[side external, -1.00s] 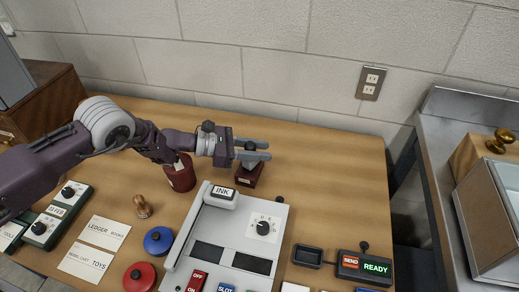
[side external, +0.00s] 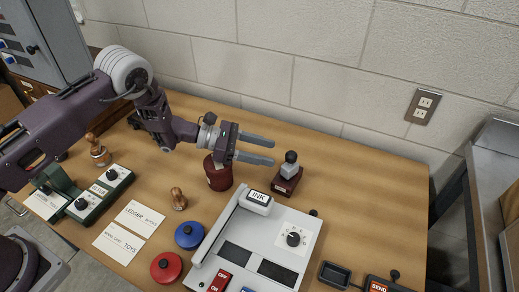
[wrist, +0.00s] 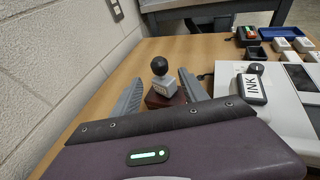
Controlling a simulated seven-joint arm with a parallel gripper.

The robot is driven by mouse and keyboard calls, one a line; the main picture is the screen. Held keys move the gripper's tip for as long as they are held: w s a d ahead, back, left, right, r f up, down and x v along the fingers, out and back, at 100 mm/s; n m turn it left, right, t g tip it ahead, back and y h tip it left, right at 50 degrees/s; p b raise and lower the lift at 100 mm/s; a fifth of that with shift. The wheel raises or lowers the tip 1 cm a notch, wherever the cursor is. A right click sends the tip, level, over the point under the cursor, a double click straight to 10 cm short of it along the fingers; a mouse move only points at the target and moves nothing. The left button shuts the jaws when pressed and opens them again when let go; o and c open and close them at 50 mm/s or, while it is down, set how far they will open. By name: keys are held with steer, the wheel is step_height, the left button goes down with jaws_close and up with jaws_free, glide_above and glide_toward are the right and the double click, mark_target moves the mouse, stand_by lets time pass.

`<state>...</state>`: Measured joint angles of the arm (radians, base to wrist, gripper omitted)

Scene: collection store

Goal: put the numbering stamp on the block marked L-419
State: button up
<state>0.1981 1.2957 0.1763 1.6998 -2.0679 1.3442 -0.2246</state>
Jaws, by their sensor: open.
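The numbering stamp (side external: 290,165) has a grey body and a round black knob. It stands upright on a dark red-brown block (side external: 286,186) behind the light grey machine. No marking on this block is readable, so I cannot tell whether it is L-419. My gripper (side external: 274,149) is open and empty, with its fingers pointing right, to the left of the stamp and apart from it. In the wrist view the stamp (wrist: 162,87) shows ahead between the two fingers, and the block (wrist: 165,100) is partly hidden by the gripper.
A dark red jar (side external: 218,174) stands under my gripper. The grey machine with its INK lid (side external: 258,198) lies in front. Blue (side external: 189,235) and red (side external: 166,266) round pads and a small wooden-handled stamp (side external: 178,198) lie left.

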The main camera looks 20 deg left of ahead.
steer(key=shift+v, duration=0.85)
steer(key=s+d+r+m+g, duration=0.1)
steer(key=s+r+m+g, duration=0.15)
steer(key=r, duration=0.55)
steer(key=s+d+r+m+g, duration=0.1)
steer(key=s+r+m+g, duration=0.2)
steer(key=r, duration=0.4)
steer(key=s+a+r+m+y, duration=0.1)
steer(key=s+r+m+y, duration=0.1)
steer(key=s+r+m, duration=0.65)
steer(key=s+a+r+m+t+y, duration=0.1)
steer(key=s+a+m+y, duration=0.3)
steer(key=s+a, duration=0.4)
steer(key=s+a+r+m+t+y, duration=0.1)
steer(key=s+a+m+t+y, duration=0.3)
steer(key=s, duration=1.1)
steer(key=a+y, duration=0.3)
steer(key=a, duration=0.2)
steer(key=shift+a+r+m, duration=0.2)
steer(key=shift+r+m, duration=0.1)
